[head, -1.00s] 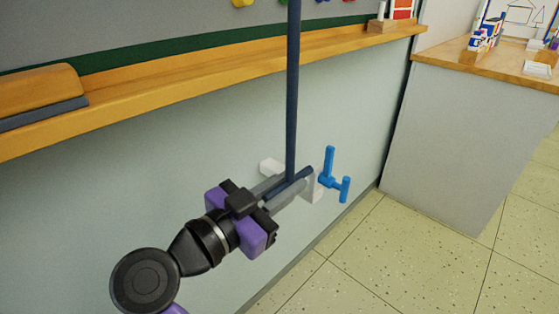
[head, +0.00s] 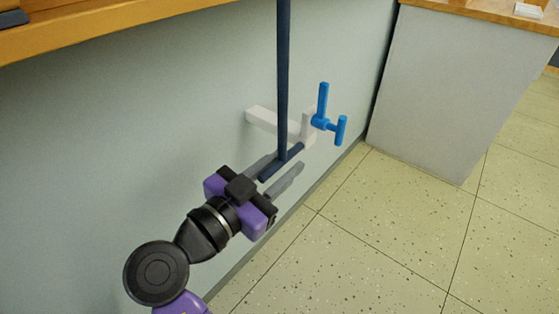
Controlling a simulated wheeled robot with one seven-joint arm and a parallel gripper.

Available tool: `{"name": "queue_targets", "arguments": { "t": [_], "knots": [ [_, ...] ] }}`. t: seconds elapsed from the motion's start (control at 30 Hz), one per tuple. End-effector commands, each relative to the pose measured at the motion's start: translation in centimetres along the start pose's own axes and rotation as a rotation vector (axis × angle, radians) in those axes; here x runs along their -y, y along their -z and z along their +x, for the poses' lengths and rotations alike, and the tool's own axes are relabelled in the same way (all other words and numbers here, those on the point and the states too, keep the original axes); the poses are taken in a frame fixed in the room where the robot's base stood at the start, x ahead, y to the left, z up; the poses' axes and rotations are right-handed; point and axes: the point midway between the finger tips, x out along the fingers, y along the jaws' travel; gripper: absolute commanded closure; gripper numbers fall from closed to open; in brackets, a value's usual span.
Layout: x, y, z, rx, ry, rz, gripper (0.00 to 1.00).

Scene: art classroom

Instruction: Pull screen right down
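A dark blue vertical rod (head: 283,80) hangs in front of the pale wall and ends in a short crossbar (head: 292,154) like an upside-down T. The screen itself is not visible, and the rod's top is out of frame. My gripper (head: 287,163), purple and black with grey fingers, reaches in from the lower left. Its fingers are apart, one on each side of the crossbar in the picture. I cannot tell whether either finger touches it.
A blue T-shaped handle (head: 325,123) on a white wall bracket (head: 264,119) sits just right of the rod. A wooden ledge (head: 120,25) runs along the wall top left. A grey cabinet (head: 455,95) stands right. The tiled floor (head: 340,240) is clear.

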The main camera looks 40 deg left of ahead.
Motion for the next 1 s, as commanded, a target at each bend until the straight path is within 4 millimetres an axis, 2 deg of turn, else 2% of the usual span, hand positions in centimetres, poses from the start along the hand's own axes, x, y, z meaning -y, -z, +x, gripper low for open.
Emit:
{"name": "queue_targets", "arguments": {
  "t": [0.4,0.8,1.0],
  "knots": [
    [0.3,0.2,-0.5,-0.002,0.008,0.001,0.64],
    [0.2,0.3,-6.4,-0.001,0.008,-0.001,0.64],
    [0.1,0.1,-7.8,-0.001,0.006,0.001,0.64]
  ]
}}
